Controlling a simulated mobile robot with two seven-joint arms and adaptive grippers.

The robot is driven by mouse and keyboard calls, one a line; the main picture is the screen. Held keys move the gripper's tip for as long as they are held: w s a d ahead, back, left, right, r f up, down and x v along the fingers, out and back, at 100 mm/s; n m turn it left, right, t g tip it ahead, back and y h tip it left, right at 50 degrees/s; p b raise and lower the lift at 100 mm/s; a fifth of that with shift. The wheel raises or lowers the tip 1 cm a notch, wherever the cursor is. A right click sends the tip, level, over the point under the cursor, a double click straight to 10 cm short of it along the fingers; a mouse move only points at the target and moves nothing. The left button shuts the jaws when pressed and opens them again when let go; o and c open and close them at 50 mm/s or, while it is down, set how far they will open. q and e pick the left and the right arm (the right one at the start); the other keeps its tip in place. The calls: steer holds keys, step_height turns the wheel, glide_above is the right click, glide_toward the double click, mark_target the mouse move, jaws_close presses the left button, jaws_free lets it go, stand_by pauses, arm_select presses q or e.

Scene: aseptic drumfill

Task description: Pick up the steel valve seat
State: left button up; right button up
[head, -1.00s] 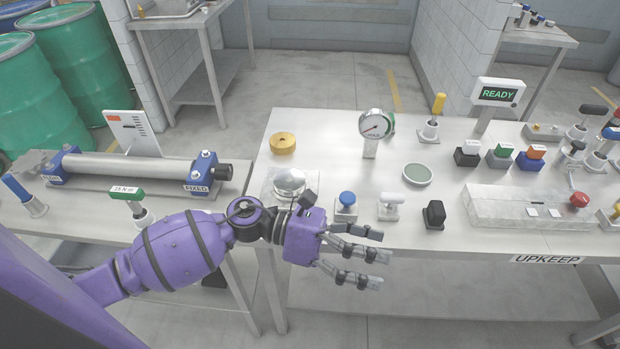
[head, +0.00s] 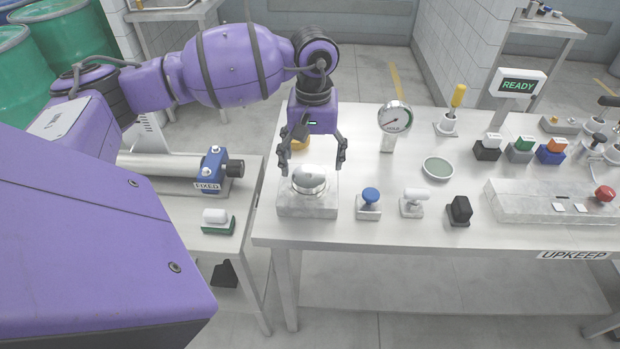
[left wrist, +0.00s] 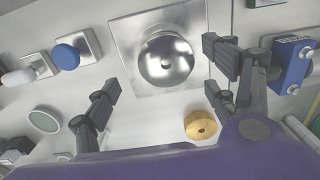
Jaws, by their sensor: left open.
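The steel valve seat (head: 308,180) is a shiny domed round piece on a square grey block (head: 307,208) at the left front of the bench. It also shows in the left wrist view (left wrist: 166,58), at the top middle on its square plate. My left gripper (head: 312,168) points down over the valve seat, its fingers spread to either side of it, open and empty. In the left wrist view the fingers of my left gripper (left wrist: 160,85) are wide apart, with the valve seat beyond them. I cannot tell the exact height gap. My right gripper is not in view.
A brass ring (left wrist: 201,125) lies close behind the block. A blue knob (head: 370,196), a white-handled piece (head: 415,202) and a black switch (head: 460,210) stand to the right. A gauge (head: 394,120) and a green-topped dish (head: 437,167) are farther back.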

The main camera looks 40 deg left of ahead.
mark_target(310, 176)
arm_select(q)
steer(key=f, duration=0.2)
steer(key=f+p, duration=0.1)
steer(key=shift+s+a+f, duration=0.15)
steer(key=shift+a+f, duration=0.1)
steer(key=shift+f, duration=0.45)
steer(key=c, duration=1.3)
steer(key=shift+c, duration=0.2)
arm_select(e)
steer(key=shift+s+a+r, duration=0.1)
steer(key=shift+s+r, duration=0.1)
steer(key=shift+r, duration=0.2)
